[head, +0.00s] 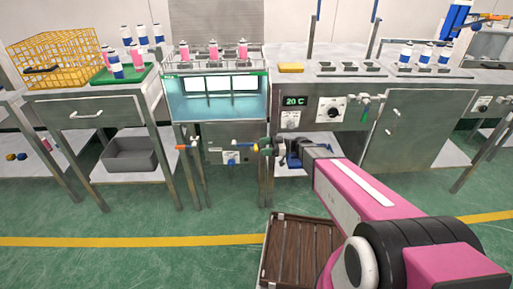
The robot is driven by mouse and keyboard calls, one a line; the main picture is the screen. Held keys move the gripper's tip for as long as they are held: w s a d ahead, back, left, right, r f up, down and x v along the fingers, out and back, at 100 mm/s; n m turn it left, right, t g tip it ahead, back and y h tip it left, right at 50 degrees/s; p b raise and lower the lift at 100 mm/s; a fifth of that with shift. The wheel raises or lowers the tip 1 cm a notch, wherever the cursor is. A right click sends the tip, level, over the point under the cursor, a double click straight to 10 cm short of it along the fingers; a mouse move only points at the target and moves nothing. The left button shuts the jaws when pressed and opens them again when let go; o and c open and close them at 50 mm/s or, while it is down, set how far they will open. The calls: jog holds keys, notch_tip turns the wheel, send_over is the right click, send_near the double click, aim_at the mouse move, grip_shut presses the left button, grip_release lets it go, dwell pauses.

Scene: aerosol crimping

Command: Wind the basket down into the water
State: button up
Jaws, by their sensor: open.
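The basket (235,62) holds several pink-topped cans and sits at the top of the water tank, above the lit water (213,107) seen through the front window. Below the tank is a grey panel with a blue knob (231,161). A small handle with an orange end (183,147) sticks out at its left. A yellow-ended handle (242,148) sits at its right. My gripper (268,148) is open, close to the right of the yellow-ended handle. Its jaws are small and dark here, and I cannot tell whether they touch anything.
On the left bench are a yellow wire crate (55,57) and a green tray (125,76) with cans. On the right, a control bench carries a 20 °C display (295,101), a dial (331,109) and a green-handled valve (364,104). A slatted wooden platform (298,250) lies on the floor.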

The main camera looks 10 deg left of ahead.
aim_at(256, 146)
jog(key=shift+x, duration=2.1)
